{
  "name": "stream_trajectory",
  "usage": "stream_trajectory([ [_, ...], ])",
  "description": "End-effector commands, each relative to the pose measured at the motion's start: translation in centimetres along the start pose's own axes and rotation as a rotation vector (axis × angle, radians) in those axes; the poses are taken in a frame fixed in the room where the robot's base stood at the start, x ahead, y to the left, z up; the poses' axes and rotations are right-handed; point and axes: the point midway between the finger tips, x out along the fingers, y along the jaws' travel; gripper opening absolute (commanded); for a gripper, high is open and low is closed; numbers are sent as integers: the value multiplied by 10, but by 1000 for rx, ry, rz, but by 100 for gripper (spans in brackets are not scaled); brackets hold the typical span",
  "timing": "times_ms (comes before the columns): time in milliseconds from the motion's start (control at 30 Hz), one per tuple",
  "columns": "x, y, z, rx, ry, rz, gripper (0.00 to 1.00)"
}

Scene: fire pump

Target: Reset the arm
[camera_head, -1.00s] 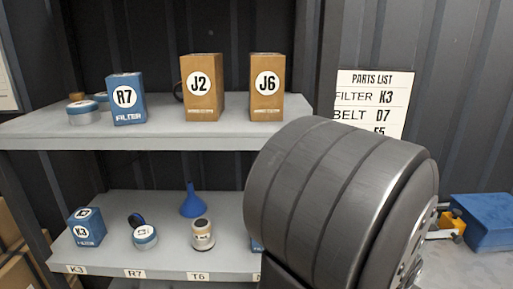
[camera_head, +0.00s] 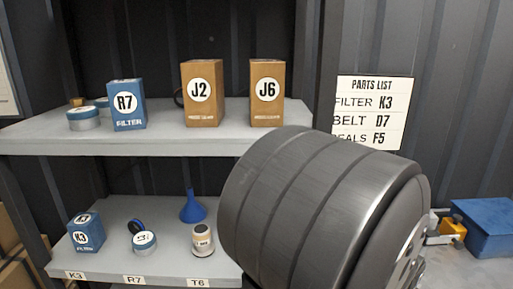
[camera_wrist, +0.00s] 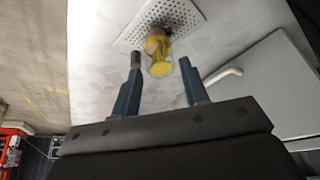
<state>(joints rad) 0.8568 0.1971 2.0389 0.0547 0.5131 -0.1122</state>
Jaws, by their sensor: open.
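My gripper (camera_wrist: 160,72) shows in the wrist view with its two blue-grey fingers apart and nothing held between them. Beyond the fingertips is a yellow and brown fitting (camera_wrist: 160,68) on a perforated plate (camera_wrist: 185,20) set in a pale surface. I cannot tell how far it is from the fingers. In the head view a large dark grey rounded link of my arm fills the lower middle and right. My gripper does not show there.
Two shelves hold a blue R7 filter box (camera_head: 127,104), brown boxes J2 (camera_head: 202,93) and J6 (camera_head: 267,93), a blue K3 box (camera_head: 86,232), a blue funnel (camera_head: 193,207) and jars. A parts list (camera_head: 372,112) hangs right. A blue box (camera_head: 484,228) stands lower right.

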Motion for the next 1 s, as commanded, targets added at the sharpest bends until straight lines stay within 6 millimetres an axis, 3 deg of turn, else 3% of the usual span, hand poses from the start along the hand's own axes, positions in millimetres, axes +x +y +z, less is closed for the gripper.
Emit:
stream_trajectory([
  [467, 62, 0, 2, 0, -1, 0, 41],
  [700, 27, 0, -14, -1, 3, 0, 41],
  [1000, 15, 7, -13, 0, 0, 0, 41],
])
